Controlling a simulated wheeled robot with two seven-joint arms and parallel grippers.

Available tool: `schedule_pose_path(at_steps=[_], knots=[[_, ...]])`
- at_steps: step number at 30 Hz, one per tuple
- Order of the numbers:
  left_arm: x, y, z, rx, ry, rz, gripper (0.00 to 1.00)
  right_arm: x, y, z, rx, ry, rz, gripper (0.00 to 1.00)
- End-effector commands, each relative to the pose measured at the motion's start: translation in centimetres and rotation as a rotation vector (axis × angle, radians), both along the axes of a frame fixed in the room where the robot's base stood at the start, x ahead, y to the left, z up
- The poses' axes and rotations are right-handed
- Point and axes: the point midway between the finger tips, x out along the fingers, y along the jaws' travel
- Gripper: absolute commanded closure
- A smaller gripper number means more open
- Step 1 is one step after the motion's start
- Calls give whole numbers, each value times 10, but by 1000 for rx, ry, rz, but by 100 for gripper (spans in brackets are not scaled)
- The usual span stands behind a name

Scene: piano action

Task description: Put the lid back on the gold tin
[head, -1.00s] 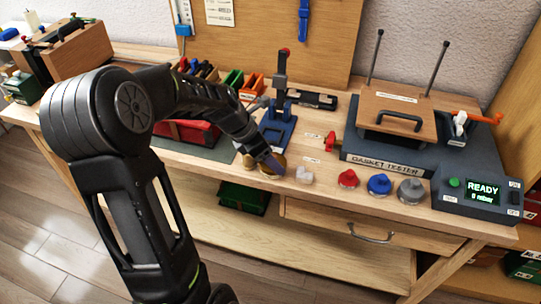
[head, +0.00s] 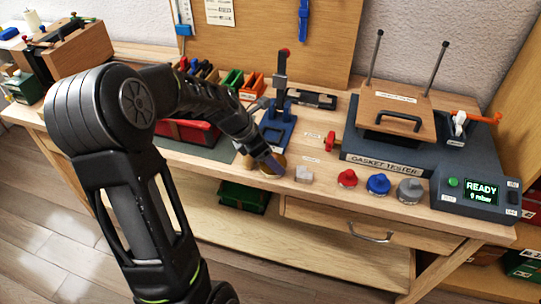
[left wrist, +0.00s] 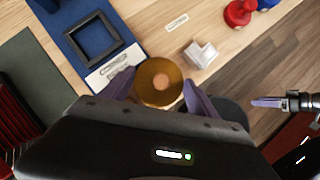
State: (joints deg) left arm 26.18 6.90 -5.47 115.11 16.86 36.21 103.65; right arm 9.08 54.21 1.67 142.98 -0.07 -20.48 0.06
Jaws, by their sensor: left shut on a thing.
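My left gripper (left wrist: 159,92) has its two purple fingers on either side of a round gold lid (left wrist: 160,80) with a paler disc at its middle. The gripper is shut on this lid. In the head view the gold lid (head: 272,166) shows partly behind the fingers, near the front edge of the bench. I cannot make out the tin apart from the lid, nor whether the lid touches it. A purple fingertip of my right gripper (left wrist: 268,102) shows at the right of the left wrist view. Its opening is not clear.
A small whitish block (head: 303,174) stands just right of the left gripper. A blue fixture (head: 277,128) stands behind it. Red (head: 347,179), blue (head: 379,185) and grey (head: 411,190) knobbed pieces stand before the gasket tester (head: 400,165).

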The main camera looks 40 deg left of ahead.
Motion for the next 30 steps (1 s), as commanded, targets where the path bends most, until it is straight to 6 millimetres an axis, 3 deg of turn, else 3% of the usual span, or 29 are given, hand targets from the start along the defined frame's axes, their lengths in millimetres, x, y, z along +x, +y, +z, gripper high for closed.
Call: schedule_pose_path(at_steps=[12, 13, 22, 27, 30], knots=[[0, 0, 0, 0, 0, 0, 69, 0, 0, 0, 0, 0, 0, 45], [0, 0, 0, 0, 0, 0, 30, 0, 0, 0, 0, 0, 0, 45], [0, 0, 0, 0, 0, 0, 6, 0, 0, 0, 0, 0, 0, 45], [0, 0, 0, 0, 0, 0, 5, 0, 0, 0, 0, 0, 0, 45], [0, 0, 0, 0, 0, 0, 0, 0, 0, 0, 0, 0, 0, 45]])
